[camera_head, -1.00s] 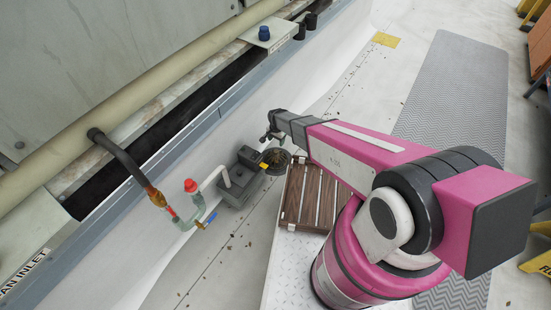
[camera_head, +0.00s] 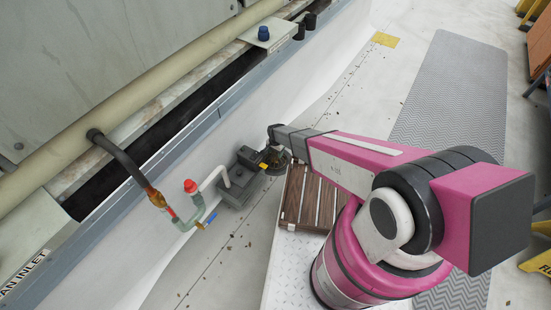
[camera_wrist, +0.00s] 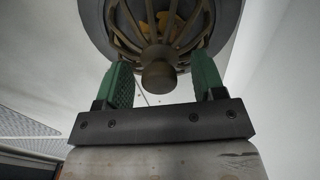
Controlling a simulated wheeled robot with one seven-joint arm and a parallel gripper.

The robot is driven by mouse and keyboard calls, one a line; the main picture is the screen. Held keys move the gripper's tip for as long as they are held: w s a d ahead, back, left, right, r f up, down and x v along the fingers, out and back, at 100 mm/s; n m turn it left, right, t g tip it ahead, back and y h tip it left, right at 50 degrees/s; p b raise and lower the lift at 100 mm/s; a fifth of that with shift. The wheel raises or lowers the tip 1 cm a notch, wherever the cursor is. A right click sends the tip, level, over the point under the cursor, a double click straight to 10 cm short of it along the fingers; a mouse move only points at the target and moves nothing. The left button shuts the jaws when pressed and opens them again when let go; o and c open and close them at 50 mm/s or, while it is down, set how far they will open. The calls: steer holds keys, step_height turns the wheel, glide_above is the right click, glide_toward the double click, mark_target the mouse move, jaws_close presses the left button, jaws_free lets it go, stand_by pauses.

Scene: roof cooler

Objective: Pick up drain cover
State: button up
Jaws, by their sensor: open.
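The drain cover (camera_wrist: 160,72) is a domed, ribbed bronze-coloured strainer with a round knob on top. In the wrist view it fills the upper middle, with yellow-orange bits showing between its ribs. My gripper (camera_wrist: 161,82) is open, with green-padded fingers on either side of the knob, apart from it as far as I can see. In the head view my gripper (camera_head: 273,150) is over the round drain beside the grey block, and it hides part of the drain cover (camera_head: 274,168).
A grey block-like unit (camera_head: 236,184) stands just left of the drain. A green pipe with a red cap (camera_head: 190,186) rises further left. The wall runs close behind. A brown slatted board (camera_head: 309,197) lies to the right. Small dry leaves litter the pale floor.

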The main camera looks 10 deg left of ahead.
jaws_close()
